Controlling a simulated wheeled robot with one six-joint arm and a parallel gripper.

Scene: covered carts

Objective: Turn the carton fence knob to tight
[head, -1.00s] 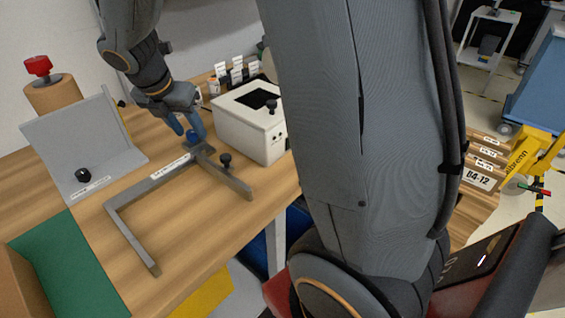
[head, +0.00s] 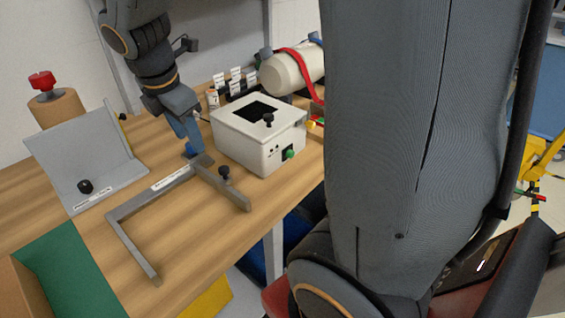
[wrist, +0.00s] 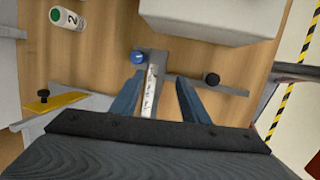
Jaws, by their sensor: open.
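A grey U-shaped fence (head: 127,238) lies on the wooden table, with a white label whose text I cannot read. A black knob (head: 224,172) stands on its right arm; it also shows in the wrist view (wrist: 211,79). A blue round knob (wrist: 138,57) sits at the far end of the labelled bar in the wrist view. My gripper (head: 190,150) is above the fence's back corner. In the wrist view, my gripper (wrist: 158,88) is open and empty, its blue fingers apart on either side of the labelled bar, with the blue knob beyond the left fingertip.
A white box (head: 255,140) with a black knob on top stands just behind the fence. A grey angled plate (head: 80,150) with its own black knob is at left. A green mat (head: 70,265) lies front left. A cream roll (head: 290,70) with a red strap is at the back.

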